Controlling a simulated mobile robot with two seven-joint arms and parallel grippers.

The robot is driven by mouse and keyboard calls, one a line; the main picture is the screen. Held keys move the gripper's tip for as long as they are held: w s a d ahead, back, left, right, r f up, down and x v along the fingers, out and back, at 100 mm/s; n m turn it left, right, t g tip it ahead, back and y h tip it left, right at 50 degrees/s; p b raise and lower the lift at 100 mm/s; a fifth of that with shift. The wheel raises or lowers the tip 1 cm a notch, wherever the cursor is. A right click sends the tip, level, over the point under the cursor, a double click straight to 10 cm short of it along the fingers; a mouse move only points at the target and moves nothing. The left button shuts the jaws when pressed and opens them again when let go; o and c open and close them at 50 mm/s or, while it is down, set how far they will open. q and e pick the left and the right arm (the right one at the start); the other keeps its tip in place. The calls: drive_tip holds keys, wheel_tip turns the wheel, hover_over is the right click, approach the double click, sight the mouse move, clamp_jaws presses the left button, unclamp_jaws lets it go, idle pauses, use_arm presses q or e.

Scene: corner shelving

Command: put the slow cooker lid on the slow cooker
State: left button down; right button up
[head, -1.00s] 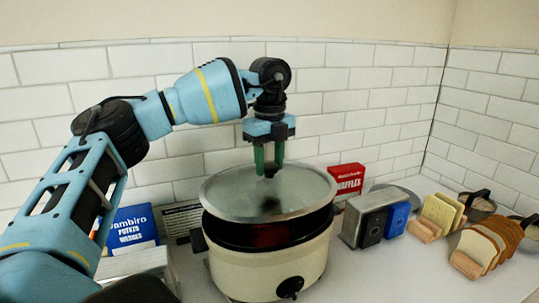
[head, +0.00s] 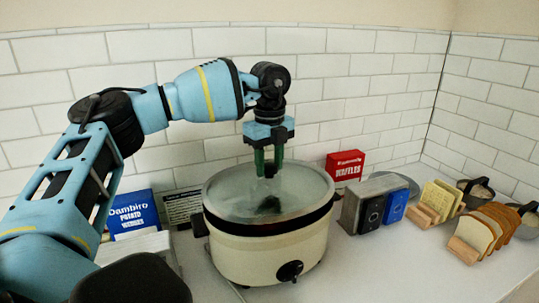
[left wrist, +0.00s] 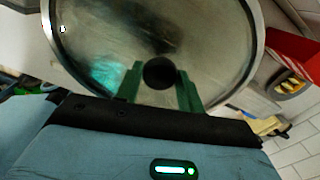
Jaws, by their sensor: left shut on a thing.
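The slow cooker (head: 262,258) is a cream pot with a black rim and a dark front knob, standing on the counter in the head view. The glass slow cooker lid (head: 235,195) lies over its top opening, roughly level, with its edge at or very near the black rim. My left gripper (head: 268,172) is above the lid, its green fingers shut on the lid's knob. In the left wrist view the lid (left wrist: 205,50) fills the upper middle, and its dark round knob (left wrist: 159,73) is between the green fingers. My right gripper is not seen.
A blue potato box (head: 133,215) and a metal appliance stand at the left. A red waffles box (head: 345,166), a toaster (head: 362,208), bread racks with slices (head: 487,232) and metal pots (head: 478,190) stand at the right. The front right counter is clear.

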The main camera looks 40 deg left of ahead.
use_arm(q)
drive_tip(key=shift+f, duration=1.05)
drive_tip(key=shift+f, duration=0.15)
idle(0.3)
drive_tip(key=c, duration=0.8)
unclamp_jaws()
drive_tip(key=shift+f, duration=0.1)
drive_tip(key=shift+r, duration=4)
drive_tip(key=shift+f, duration=0.1)
